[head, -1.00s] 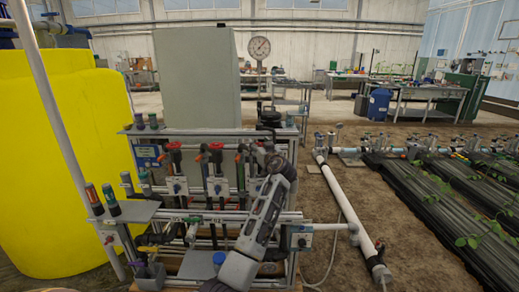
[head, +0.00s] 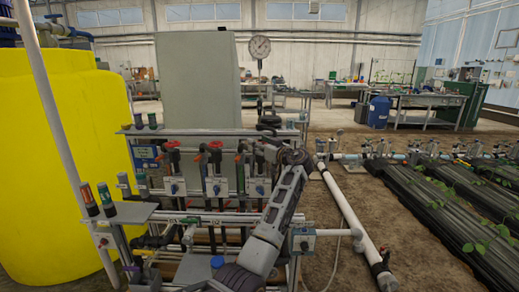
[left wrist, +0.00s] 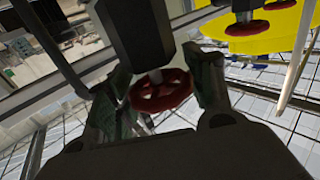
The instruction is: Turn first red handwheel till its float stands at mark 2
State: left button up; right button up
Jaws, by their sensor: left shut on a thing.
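My left gripper (head: 270,148) is at the right end of the row of red handwheels on the pipe rack. In the left wrist view, a dark red spoked handwheel (left wrist: 162,91) sits between the fingers of the left gripper (left wrist: 160,82), which is shut on it. In the head view that wheel is hidden by the gripper. Two other red handwheels, a middle one (head: 215,145) and a left one (head: 173,144), stand free to its left. Floats and marks are too small to read. My right gripper is not in view.
A grey cabinet (head: 197,80) stands behind the rack, and a yellow tank (head: 60,150) to the left. A round dial gauge (head: 259,47) rises behind. A white pipe (head: 350,212) runs along the ground at the right, with open soil beside it.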

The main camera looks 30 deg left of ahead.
pick_arm(q)
jog(key=shift+n+g+y+b, duration=0.3)
jog(key=shift+n+g+b, duration=0.3)
jog(key=shift+g, duration=0.5)
jog(key=shift+n+g, duration=0.6)
jog(key=shift+g, duration=0.1)
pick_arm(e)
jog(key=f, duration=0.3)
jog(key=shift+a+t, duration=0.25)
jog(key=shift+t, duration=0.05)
pick_arm(q)
jog(key=shift+n+g+b, duration=0.3)
jog(key=shift+g, duration=0.2)
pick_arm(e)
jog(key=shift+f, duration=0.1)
pick_arm(q)
jog(key=o, duration=1)
jog(key=shift+o, duration=0.2)
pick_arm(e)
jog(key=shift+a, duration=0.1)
pick_arm(q)
jog(key=shift+d, duration=0.1)
jog(key=s+d, duration=0.1)
jog(key=d, duration=1)
jog(key=shift+d, duration=0.4)
